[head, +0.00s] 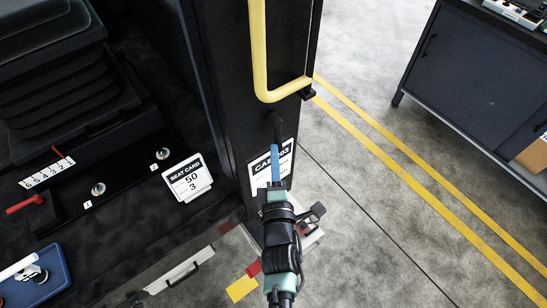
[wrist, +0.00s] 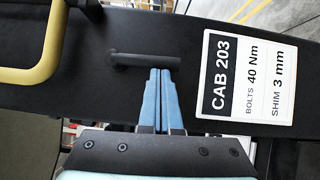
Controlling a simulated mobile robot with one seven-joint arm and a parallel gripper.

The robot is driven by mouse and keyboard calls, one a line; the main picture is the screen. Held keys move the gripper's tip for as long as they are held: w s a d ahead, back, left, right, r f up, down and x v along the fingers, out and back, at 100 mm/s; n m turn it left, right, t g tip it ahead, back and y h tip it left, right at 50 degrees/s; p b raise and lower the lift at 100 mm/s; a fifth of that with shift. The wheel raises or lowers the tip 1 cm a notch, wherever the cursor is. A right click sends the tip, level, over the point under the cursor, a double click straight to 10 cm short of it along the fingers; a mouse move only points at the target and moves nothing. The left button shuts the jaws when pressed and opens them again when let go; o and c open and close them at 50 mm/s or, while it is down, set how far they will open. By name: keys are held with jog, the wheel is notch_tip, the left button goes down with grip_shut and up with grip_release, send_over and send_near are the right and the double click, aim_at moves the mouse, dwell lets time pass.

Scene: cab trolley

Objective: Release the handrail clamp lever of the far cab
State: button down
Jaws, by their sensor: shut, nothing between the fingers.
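A black clamp lever (wrist: 140,60) sticks out from the dark cab post (wrist: 210,20) and lies crosswise in the wrist view. It also shows in the head view (head: 277,124), just below the yellow handrail (head: 259,50). The handrail's bend shows at the left of the wrist view (wrist: 50,45). My gripper (wrist: 160,72) has blue fingers pressed together, with nothing between them. The fingertips are at the lower edge of the lever's right part; I cannot tell whether they touch it. In the head view my gripper (head: 275,150) is in front of the post.
A "CAB 203" placard (wrist: 250,75) is on the post, right of the fingers. Left in the head view are a seat card (head: 187,181), a red lever (head: 25,203) and a blue tray (head: 40,283). A dark cabinet (head: 470,65) stands right, beyond open floor.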

jog(key=shift+w+d+f+b, duration=0.1)
jog(key=shift+d+f+b, duration=0.1)
jog(key=shift+b, duration=0.45)
jog(key=n+b, duration=0.1)
jog(key=b, duration=0.1)
jog(key=n+t+b, duration=0.1)
jog(key=b, duration=0.1)
jog(key=shift+w+d+f, duration=0.3)
jog(key=shift+d+f, duration=0.1)
jog(key=w+d+r+n+t+y+b, duration=0.1)
jog(key=w+d+r+n+y+b, duration=0.1)
jog(key=n+y+b, duration=0.4)
jog(key=w+d+r+n+y+b, duration=0.2)
jog(key=d+n+y+b, duration=0.2)
jog(key=n+b, duration=1)
jog(key=shift+w+d+r+t+y+b, duration=0.35)
jog(key=shift+y+b, duration=0.95)
jog(key=shift+b, duration=2.3)
jog(key=shift+w, duration=0.1)
jog(key=shift+a, duration=0.1)
